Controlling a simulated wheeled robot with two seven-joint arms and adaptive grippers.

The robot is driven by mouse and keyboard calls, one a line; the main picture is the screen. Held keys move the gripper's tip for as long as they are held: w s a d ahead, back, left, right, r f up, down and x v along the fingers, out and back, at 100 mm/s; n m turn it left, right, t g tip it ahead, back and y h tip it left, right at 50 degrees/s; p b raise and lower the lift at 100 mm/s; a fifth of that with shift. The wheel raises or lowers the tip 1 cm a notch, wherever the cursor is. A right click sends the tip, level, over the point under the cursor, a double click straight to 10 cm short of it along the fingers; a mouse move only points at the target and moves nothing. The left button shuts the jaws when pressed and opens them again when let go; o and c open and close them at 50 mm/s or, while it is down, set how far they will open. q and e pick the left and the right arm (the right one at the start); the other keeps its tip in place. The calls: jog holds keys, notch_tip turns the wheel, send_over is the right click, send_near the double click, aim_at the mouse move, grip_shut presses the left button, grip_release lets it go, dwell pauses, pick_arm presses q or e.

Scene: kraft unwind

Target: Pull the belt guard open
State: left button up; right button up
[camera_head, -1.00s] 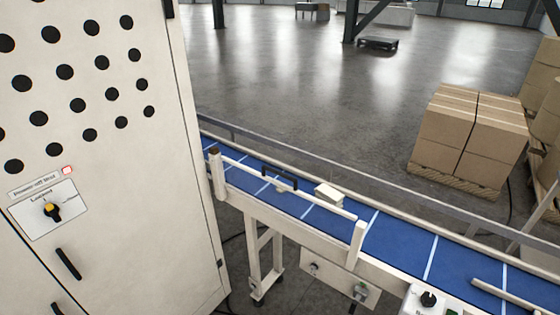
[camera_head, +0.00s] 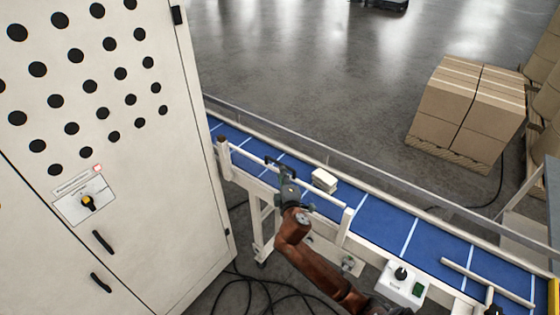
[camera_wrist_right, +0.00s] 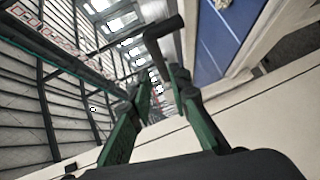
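The belt guard (camera_head: 327,200) is a white rail between two posts along the near side of the blue conveyor belt. Its black handle (camera_head: 272,161) shows just past my right gripper (camera_head: 286,175) in the head view. In the right wrist view the handle (camera_wrist_right: 155,33) is a dark bent bar ahead of the fingertips, with its leg lined up between them. My right gripper (camera_wrist_right: 163,80) has its green-sided fingers apart; I cannot tell whether they touch the handle. Part of the rail is hidden behind the gripper. My left gripper is out of view.
A tall white cabinet (camera_head: 120,195) with a yellow-black knob stands at the left, close to the conveyor (camera_head: 385,228). A small white block (camera_head: 325,180) sits by the belt. A control box (camera_head: 402,283) is at the front right. Stacked cartons (camera_head: 468,110) stand behind.

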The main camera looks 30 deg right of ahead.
aim_at(280, 164)
jog(key=p+x, duration=0.1)
jog(key=x, duration=0.6)
jog(key=shift+w, duration=0.2)
jog(key=shift+c, duration=0.7)
jog(key=shift+f, duration=0.1)
grip_shut()
